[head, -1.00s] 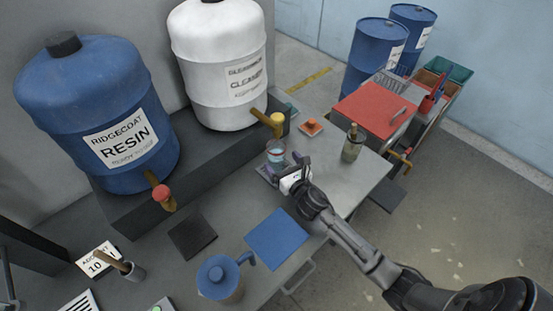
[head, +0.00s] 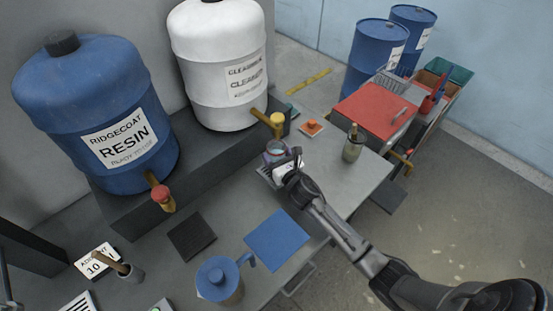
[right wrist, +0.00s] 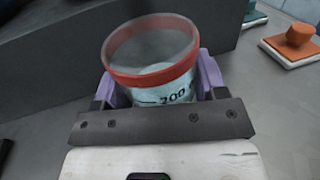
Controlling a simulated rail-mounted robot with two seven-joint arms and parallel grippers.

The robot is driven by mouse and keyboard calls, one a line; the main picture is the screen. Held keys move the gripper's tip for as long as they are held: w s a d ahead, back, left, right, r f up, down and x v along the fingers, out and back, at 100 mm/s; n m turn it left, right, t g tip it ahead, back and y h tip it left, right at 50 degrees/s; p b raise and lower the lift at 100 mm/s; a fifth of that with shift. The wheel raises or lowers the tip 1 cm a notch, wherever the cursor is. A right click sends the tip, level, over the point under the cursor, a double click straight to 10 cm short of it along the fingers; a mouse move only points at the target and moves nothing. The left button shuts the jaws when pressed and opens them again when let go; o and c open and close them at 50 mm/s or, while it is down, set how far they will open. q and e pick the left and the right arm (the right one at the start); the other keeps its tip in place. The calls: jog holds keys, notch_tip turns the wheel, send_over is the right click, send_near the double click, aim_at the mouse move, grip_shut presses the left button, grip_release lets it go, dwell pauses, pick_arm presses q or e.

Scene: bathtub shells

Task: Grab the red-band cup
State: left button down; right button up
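The red-band cup (right wrist: 150,65) is a clear cup with a red band round its rim and a "200" mark on its side. In the head view it (head: 275,148) stands at the drip tray below the white drum's tap. My right gripper (right wrist: 158,88) has its purple fingers on both sides of the cup, close against its wall, and looks shut on it. In the head view my right gripper (head: 286,162) is at the cup's near right side. The cup's lower part is hidden by the gripper. My left gripper is not in view.
The white cleaner drum (head: 225,70) and its tap (head: 266,121) are just behind the cup. A brush jar (head: 353,146) and an orange-knobbed block (head: 312,128) stand to the right. A blue mat (head: 277,240) and blue-lidded jug (head: 219,279) are nearer.

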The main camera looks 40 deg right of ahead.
jog(key=c, duration=0.4)
jog(key=shift+c, duration=0.2)
